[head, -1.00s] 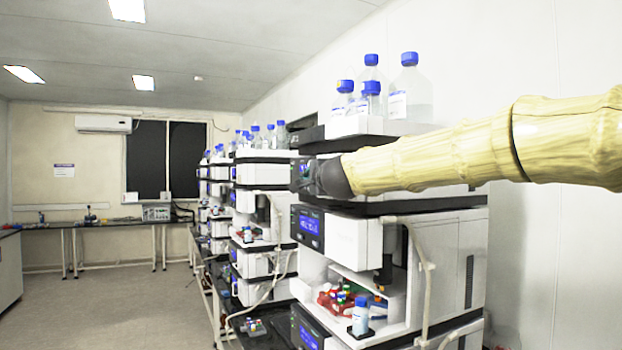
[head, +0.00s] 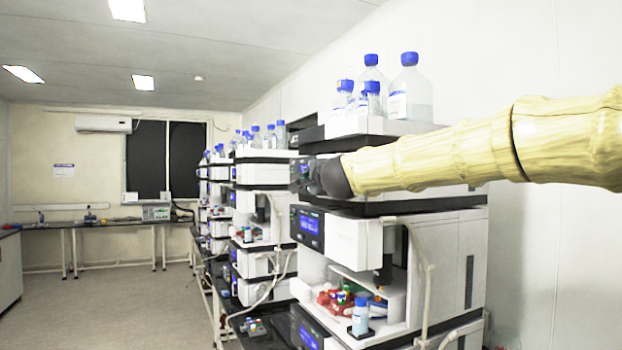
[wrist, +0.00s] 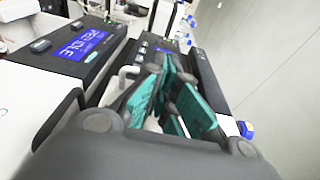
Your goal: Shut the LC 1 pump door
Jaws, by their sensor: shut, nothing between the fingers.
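The nearest instrument stack (head: 355,238) stands at the right in the head view. Its upper module, at the height of my gripper, is mostly covered by my arm. I cannot make out the pump door's edge or whether it stands open. My gripper (head: 303,176) is at the front left of that upper module, dark and partly hidden by my own wrist. Contact with the stack cannot be told.
Blue-capped bottles (head: 410,90) stand in a white tray (head: 362,127) on top of the stack. Below, an open bay holds coloured vials (head: 338,298) and a bottle (head: 360,318). More stacks (head: 262,200) recede behind. The floor (head: 110,300) at the left is clear.

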